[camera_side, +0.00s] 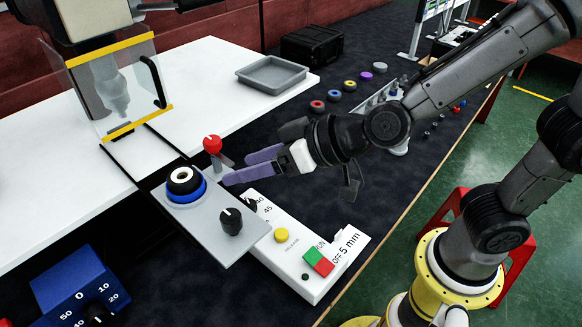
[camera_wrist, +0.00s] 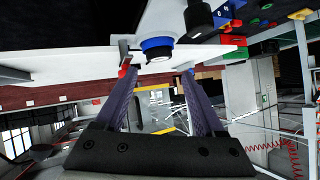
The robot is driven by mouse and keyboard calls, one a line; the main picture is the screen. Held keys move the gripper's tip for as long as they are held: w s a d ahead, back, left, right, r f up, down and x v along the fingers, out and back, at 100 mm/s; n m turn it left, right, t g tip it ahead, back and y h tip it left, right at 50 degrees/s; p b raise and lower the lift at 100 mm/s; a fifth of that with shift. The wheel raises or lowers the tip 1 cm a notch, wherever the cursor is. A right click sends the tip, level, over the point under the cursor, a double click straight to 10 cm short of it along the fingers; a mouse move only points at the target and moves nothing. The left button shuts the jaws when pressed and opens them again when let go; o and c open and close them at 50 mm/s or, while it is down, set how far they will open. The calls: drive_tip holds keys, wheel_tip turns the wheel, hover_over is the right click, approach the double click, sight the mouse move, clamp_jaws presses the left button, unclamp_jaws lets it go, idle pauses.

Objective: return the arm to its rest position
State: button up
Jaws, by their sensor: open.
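My arm comes in from the right in the side view. My gripper (camera_side: 236,172) has two purple fingers pointing left, spread apart with nothing between them. It is beside the grey plate that carries a black and white ring on a blue base (camera_side: 185,184) and a black knob (camera_side: 231,221). A red knob (camera_side: 212,145) on a small stand is just beyond the fingertips; I cannot tell whether they touch it. In the wrist view the fingers of my gripper (camera_wrist: 160,80) are apart, with the blue and black round part (camera_wrist: 157,47) beyond them.
A white control box (camera_side: 298,265) with a yellow button and green and red switches lies in front. A clear guard (camera_side: 112,87) stands at upper left. A grey tray (camera_side: 273,75) is on the white table (camera_side: 215,62). Several colored rings and a black case (camera_side: 312,45) are behind.

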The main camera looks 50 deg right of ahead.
drive_tip(key=s+d+m+g+h, duration=0.1)
drive_tip(key=s+d+g+h, duration=0.1)
drive_tip(key=s+d, duration=0.6)
drive_tip(key=s+d+m+g+h, duration=0.1)
drive_tip(key=s+d+g+h, duration=0.2)
drive_tip(key=s+d, duration=0.6)
drive_tip(key=d, duration=0.5)
drive_tip(key=shift+r, duration=0.35)
